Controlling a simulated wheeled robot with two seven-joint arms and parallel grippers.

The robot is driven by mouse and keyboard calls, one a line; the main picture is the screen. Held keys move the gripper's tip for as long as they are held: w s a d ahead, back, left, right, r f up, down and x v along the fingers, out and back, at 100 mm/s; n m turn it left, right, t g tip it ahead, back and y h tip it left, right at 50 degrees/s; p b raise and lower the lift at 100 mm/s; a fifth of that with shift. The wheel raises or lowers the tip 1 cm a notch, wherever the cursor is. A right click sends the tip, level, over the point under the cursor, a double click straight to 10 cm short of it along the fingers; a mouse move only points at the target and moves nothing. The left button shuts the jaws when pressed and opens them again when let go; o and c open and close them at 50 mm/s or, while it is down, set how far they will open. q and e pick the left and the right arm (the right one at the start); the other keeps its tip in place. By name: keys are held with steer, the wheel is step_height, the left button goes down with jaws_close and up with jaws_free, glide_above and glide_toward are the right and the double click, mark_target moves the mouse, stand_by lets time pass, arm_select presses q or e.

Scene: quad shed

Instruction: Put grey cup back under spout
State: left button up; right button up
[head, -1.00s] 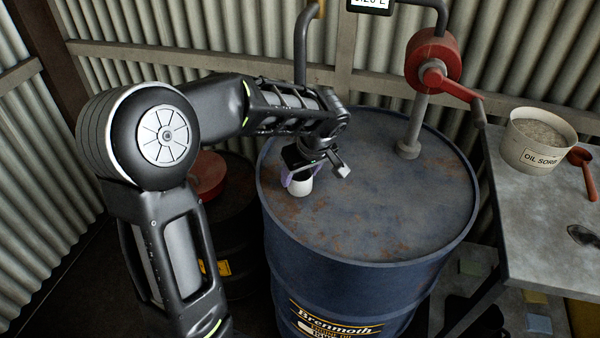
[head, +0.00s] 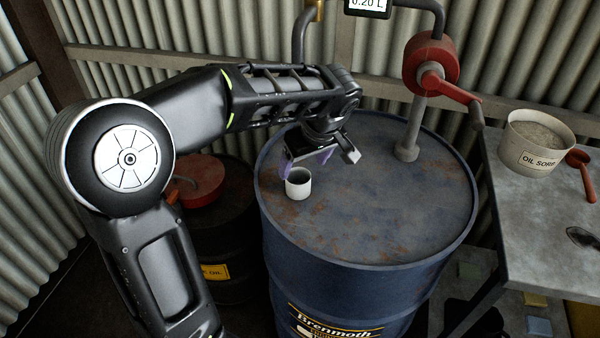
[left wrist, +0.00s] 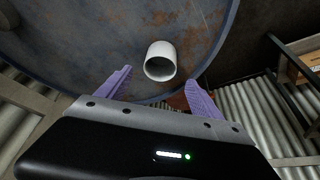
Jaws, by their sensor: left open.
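A pale grey cup (head: 298,184) stands upright on the rusty top of the blue drum (head: 390,215), near its left side. It also shows in the left wrist view (left wrist: 160,62), beyond and between the purple fingers. My left gripper (head: 300,165) is open just behind the cup, with the fingers apart from it. The left wrist view shows the open fingers (left wrist: 160,90). My right gripper is not in view.
The red hand pump (head: 431,65) with its crank stands on the drum's back right. A grey bench (head: 545,235) with an oil sorb tub (head: 538,140) and red scoop (head: 581,170) is at right. A dark drum (head: 225,235) with a red funnel (head: 195,180) stands left.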

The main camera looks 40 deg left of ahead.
arm_select(q)
steer(key=v, duration=0.5)
steer(key=shift+d+r, duration=0.1)
steer(key=shift+r, duration=0.05)
stand_by(0.6)
